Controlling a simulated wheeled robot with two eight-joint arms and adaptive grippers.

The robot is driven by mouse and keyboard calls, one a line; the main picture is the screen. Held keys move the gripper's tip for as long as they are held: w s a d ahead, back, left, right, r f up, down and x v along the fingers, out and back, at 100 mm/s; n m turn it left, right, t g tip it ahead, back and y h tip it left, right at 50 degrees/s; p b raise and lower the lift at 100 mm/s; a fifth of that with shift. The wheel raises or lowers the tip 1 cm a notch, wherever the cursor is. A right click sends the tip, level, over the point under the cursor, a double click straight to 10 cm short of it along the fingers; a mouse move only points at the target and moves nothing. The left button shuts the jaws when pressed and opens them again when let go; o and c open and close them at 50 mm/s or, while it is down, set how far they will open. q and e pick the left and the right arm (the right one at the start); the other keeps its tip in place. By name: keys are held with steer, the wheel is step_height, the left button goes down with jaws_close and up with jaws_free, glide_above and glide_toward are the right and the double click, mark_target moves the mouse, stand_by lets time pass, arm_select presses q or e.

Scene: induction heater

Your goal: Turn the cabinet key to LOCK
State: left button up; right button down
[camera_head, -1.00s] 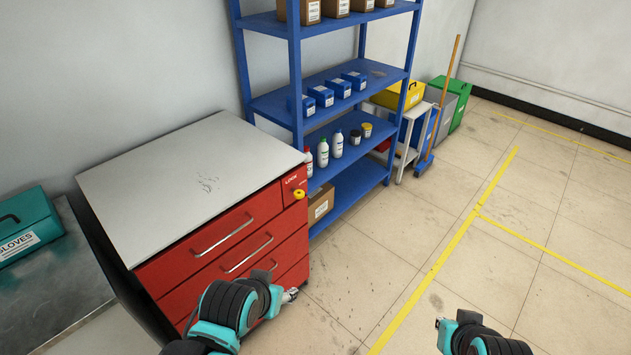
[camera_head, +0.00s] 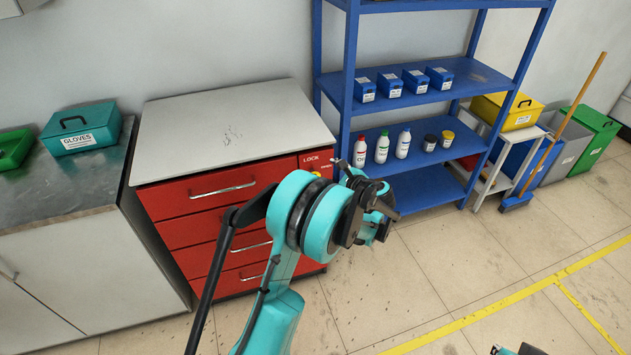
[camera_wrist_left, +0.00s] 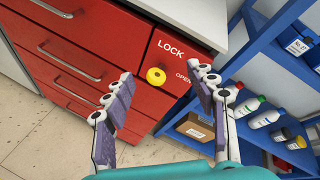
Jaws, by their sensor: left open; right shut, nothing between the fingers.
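The red drawer cabinet (camera_head: 205,233) with a grey top stands at the left in the head view. At its upper right corner is a panel with LOCK and OPEN labels. The round yellow key (camera_wrist_left: 156,77) sits on this panel, between the labels in the left wrist view. In the head view the key is mostly hidden by my left arm. My left gripper (camera_head: 368,190) is open and empty in front of the panel. In the left wrist view its fingers (camera_wrist_left: 160,90) point towards the key, one on each side, apart from it. Only a sliver of my right gripper (camera_head: 510,350) shows, shut, at the bottom edge.
A blue shelf unit (camera_head: 350,60) with bottles and blue boxes stands close right of the cabinet. A teal gloves box (camera_head: 80,130) rests on a metal counter (camera_head: 80,185) at the left. Bins and a broom (camera_head: 560,125) stand at the right. The floor in front is clear.

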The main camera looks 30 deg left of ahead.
arm_select(q)
steer(key=w+a+f+m+y+b, duration=0.1)
steer(key=w+f+m+y, duration=0.15)
steer(key=f, duration=0.35)
steer(key=w+a+f+m+y+b, duration=0.1)
steer(key=f+m+y, duration=0.15)
steer(key=f, duration=0.25)
steer(key=shift+m+h, duration=0.3)
steer(key=shift+m, duration=0.1)
steer(key=b+x, duration=0.1)
steer(key=x, duration=0.6)
steer(key=shift+w+a+t+b, duration=0.25)
steer(key=shift+a+t+b, duration=0.05)
steer(key=c, duration=1.2)
